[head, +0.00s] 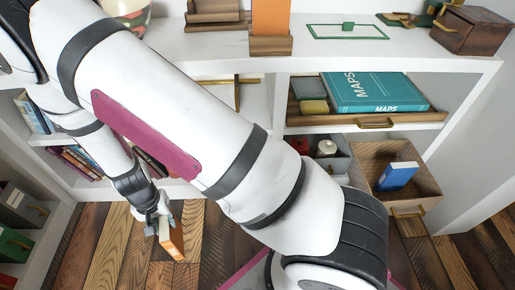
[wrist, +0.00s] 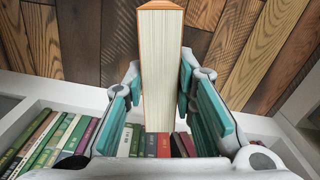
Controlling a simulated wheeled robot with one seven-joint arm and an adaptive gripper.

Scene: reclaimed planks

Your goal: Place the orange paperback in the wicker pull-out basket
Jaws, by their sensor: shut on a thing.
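The orange paperback (head: 174,240) hangs from my gripper (head: 156,219) at the lower left in the head view, above the plank floor. In the wrist view the paperback (wrist: 160,62) shows its cream page edges between the two teal-padded fingers of my gripper (wrist: 160,88). My gripper is shut on it. The wicker pull-out basket (head: 420,203) stands out from the lower right of the shelf unit, open at the top, with a blue book (head: 398,176) inside. My gripper is well to the left of the basket.
Above the basket, a drawer holds a teal MAPS book (head: 376,92) and small boxes (head: 312,97). A grey bin (head: 326,163) with small items stands left of the basket. Shelved books (wrist: 60,139) lie behind my gripper. An orange upright item (head: 270,18) stands on top.

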